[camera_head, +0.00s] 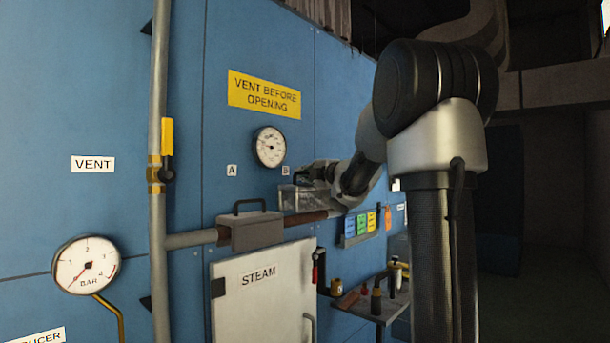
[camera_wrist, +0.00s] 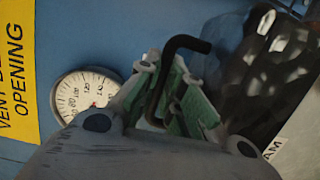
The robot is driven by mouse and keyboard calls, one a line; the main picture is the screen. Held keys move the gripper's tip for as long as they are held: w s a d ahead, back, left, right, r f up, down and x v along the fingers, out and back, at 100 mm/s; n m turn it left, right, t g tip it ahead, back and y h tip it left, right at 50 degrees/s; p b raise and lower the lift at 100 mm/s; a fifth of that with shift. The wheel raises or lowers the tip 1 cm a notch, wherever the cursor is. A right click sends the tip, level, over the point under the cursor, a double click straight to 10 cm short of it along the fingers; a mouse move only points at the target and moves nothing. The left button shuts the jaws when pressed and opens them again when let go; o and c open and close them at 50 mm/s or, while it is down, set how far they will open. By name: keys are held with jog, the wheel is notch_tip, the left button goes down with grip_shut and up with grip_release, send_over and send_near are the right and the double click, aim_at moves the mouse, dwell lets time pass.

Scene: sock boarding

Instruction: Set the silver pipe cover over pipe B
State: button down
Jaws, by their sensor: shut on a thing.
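The silver pipe cover (camera_head: 297,199) is a shiny box-like shell with a black handle, under label B (camera_head: 285,170). Its lower edge is at the top of the brown pipe B (camera_head: 306,218); the pipe still shows below it, and I cannot tell whether they touch. My gripper (camera_head: 310,175) is at the cover's top and reaches in from the right. In the wrist view, my gripper (camera_wrist: 175,92) has its green pads shut around the black handle (camera_wrist: 182,48). The silver cover (camera_wrist: 268,60) fills the right side there, partly hidden by the fingers.
A dull grey cover (camera_head: 256,231) with a black handle sits on the pipe below label A (camera_head: 232,170). A round gauge (camera_head: 269,146) is on the blue wall above. A STEAM door (camera_head: 262,295) is below. A small shelf (camera_head: 385,308) with tools stands at lower right.

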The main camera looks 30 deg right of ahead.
aim_at(305, 196)
jog(key=shift+f, duration=3.45)
jog(key=c, duration=1.5)
grip_release()
jog(key=s, duration=0.4)
jog(key=s+d, duration=0.1)
jog(key=s, duration=0.7)
jog(key=shift+d, duration=0.2)
jog(key=shift+r, duration=0.1)
